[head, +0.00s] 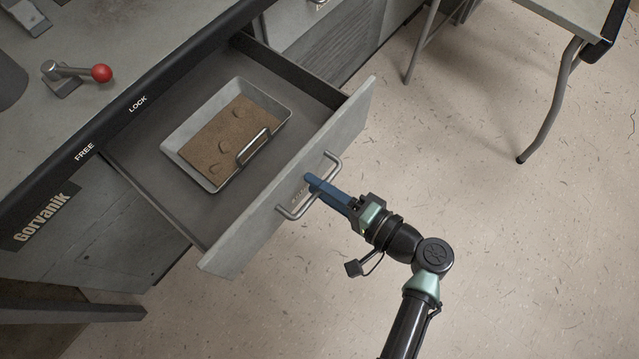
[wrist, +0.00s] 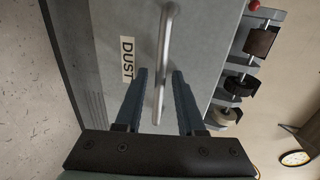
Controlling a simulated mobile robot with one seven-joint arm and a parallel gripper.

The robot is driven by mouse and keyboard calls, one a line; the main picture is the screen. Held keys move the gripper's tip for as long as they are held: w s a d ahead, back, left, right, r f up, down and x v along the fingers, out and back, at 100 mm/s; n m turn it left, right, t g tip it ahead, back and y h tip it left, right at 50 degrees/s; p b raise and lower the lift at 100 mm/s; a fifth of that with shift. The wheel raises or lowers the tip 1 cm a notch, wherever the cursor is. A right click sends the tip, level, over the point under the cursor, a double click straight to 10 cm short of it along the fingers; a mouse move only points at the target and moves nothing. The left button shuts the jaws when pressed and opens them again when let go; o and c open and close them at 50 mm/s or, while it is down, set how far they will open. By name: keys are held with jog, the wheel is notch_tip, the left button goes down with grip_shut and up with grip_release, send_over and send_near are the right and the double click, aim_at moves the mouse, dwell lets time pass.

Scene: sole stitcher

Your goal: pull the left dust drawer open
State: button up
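The left dust drawer (head: 225,255) stands well pulled out from the grey machine, its inside showing. Its front carries a metal bar handle (head: 292,215) and a label reading DUST (wrist: 127,59). The handle also shows in the wrist view (wrist: 165,45). My gripper (head: 312,181), with blue fingers, is at the handle in the head view. In the wrist view the fingers (wrist: 160,75) stand apart on either side of the bar, with gaps visible. Inside the drawer lies a metal tray (head: 186,128) holding brown dust (head: 225,135) with a small handle on its near side.
A lever with a red knob (head: 101,73) sits on the machine top, near FREE and LOCK markings. Another drawer front (head: 285,25) is behind, to the right. A table (head: 570,12) stands at upper right. The floor (head: 500,240) right of the drawer is clear.

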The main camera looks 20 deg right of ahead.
jog(key=shift+o, duration=0.2)
dwell(0.3)
jog(key=p+v, duration=0.1)
jog(key=v, duration=1.2)
